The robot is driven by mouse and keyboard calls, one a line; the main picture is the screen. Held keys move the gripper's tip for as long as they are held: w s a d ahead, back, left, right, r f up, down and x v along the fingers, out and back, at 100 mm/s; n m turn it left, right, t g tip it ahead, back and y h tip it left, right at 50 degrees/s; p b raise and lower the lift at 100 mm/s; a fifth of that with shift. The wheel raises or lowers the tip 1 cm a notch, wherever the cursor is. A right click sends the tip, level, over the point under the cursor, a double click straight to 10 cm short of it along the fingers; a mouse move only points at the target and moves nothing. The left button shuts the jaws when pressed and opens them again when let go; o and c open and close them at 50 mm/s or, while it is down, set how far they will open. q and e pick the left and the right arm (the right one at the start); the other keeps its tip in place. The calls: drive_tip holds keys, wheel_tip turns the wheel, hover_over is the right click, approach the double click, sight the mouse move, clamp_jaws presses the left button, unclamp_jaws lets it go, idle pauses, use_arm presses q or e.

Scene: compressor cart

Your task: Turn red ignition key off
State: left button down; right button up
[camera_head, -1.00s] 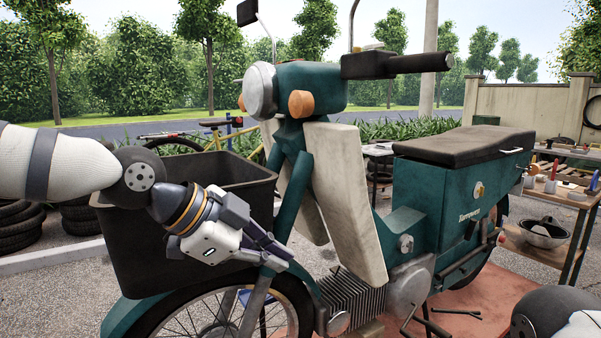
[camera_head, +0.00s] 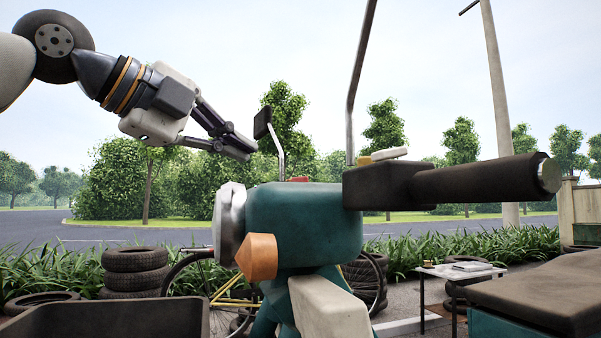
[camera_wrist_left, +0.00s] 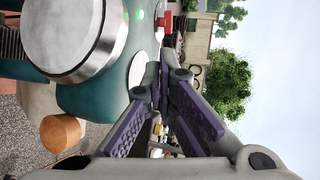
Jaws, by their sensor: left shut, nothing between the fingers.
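A small red part (camera_head: 299,180), which looks like the ignition key, shows just over the top of the teal headlight housing (camera_head: 305,222). In the left wrist view a red key-like part (camera_wrist_left: 165,21) stands on top of the same housing, beyond the fingertips. Its turned position is too small to tell. My left gripper (camera_head: 243,148) is shut and empty, in the air above and left of the housing, apart from the red part. Its fingertips (camera_wrist_left: 166,76) come together in the wrist view. My right gripper is not in view.
A mirror (camera_head: 262,122) on a stalk stands close to the left fingertips. The handlebar grip (camera_head: 480,182) reaches right. The round headlight (camera_head: 229,222) and orange indicator (camera_head: 257,256) are below. A green light (camera_wrist_left: 141,14) glows on the housing. Open air surrounds the arm.

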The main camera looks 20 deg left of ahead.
use_arm(q)
drive_tip(key=x, duration=1.1)
drive_tip(key=shift+w+d+r, duration=0.2)
drive_tip(key=shift+w, duration=0.2)
drive_tip(key=shift+w+d, duration=0.2)
drive_tip(key=shift+w, duration=0.2)
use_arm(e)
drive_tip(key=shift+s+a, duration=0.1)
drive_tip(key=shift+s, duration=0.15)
